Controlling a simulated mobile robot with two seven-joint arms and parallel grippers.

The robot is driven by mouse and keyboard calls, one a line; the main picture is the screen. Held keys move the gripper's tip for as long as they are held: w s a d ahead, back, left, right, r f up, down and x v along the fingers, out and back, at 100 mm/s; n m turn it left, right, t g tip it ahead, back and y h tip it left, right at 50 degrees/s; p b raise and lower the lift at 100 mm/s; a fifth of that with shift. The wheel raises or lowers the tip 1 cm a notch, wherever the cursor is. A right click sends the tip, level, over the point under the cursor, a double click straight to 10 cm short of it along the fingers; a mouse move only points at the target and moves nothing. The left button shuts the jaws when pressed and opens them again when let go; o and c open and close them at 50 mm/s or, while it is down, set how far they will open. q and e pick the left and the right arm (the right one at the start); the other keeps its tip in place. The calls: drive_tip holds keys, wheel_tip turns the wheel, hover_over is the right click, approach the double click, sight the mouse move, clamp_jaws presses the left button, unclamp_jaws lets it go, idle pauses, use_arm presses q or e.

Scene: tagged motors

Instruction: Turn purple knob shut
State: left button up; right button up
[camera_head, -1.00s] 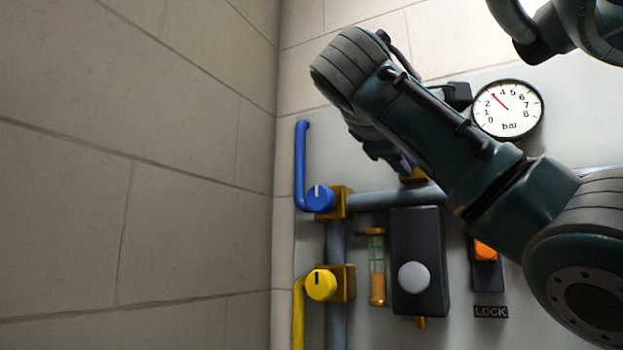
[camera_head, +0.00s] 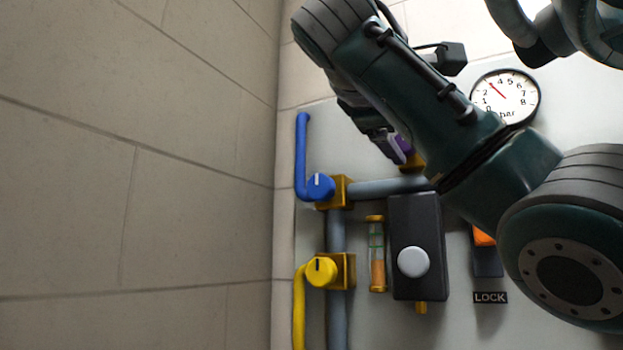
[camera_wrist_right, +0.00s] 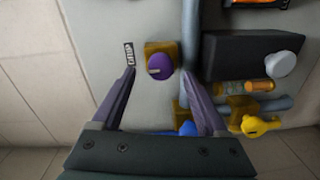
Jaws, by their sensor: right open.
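The purple knob (camera_wrist_right: 159,64) sits on a brass valve body (camera_wrist_right: 160,48) in the right wrist view, with a light pointer mark lying roughly crosswise in the picture. It is partly visible in the head view (camera_head: 404,145), beside my right gripper (camera_head: 386,143). In the wrist view my right gripper (camera_wrist_right: 158,74) is open, with one finger to each side of the knob and a gap showing on both sides. How far the fingertips stand in front of the knob is unclear. My left gripper is not in view.
A blue knob (camera_head: 320,187) and a yellow knob (camera_head: 320,271) sit on the pipes at left. A dark box with a grey button (camera_head: 413,262), a sight glass (camera_head: 376,255) and a pressure gauge (camera_head: 505,98) are nearby. A stone wall (camera_head: 130,180) bounds the left.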

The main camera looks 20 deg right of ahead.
drive_tip(key=b+v, duration=0.3)
drive_tip(key=v, duration=0.3)
drive_tip(key=shift+s+a, duration=0.25)
